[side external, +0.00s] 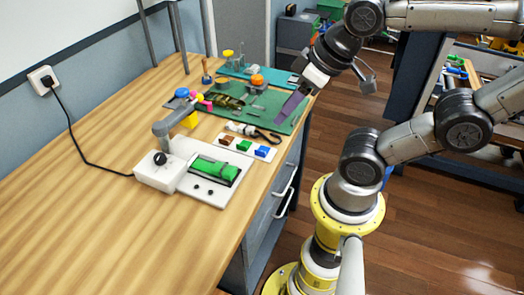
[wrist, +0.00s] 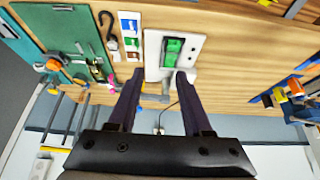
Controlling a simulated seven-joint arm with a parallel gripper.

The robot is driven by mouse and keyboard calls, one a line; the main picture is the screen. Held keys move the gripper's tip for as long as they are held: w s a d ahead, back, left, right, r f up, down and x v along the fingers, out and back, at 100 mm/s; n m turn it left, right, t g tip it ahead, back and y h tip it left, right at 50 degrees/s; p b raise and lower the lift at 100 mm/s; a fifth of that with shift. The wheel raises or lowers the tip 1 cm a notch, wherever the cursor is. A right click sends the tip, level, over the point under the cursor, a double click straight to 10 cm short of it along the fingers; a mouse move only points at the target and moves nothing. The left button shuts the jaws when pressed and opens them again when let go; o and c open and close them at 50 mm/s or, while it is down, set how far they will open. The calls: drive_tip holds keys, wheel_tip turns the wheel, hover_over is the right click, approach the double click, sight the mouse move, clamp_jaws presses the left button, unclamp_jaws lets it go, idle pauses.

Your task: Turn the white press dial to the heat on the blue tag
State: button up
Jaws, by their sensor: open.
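The white press (side external: 160,173) stands on the wooden bench, with a black dial (side external: 160,158) on its box. A grey arm rises behind it, and a green piece (side external: 214,168) lies on its white plate. The plate also shows in the wrist view (wrist: 152,62); I cannot make out the dial there. A white card holds a brown, a green and a blue tag (side external: 262,152); the blue tag is the one farthest from the press. My gripper (side external: 287,110) is open and empty, raised over the bench's right edge, away from the dial. The dial's setting is too small to read.
A green mat (side external: 283,120) with several small parts lies behind the card. A black cord runs from the box to a wall socket (side external: 44,80). The bench's left front is clear.

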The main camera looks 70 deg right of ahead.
drive_tip(key=o, duration=0.3)
drive_tip(key=w+r+m, duration=0.5)
drive_tip(key=r+m, duration=0.1)
drive_tip(key=r, duration=0.1)
drive_tip(key=m+g, duration=0.4)
drive_tip(key=g, duration=0.2)
hover_over(159, 156)
wheel_tip(159, 156, down, 9)
wheel_tip(159, 156, down, 14)
drive_tip(key=shift+r, duration=0.1)
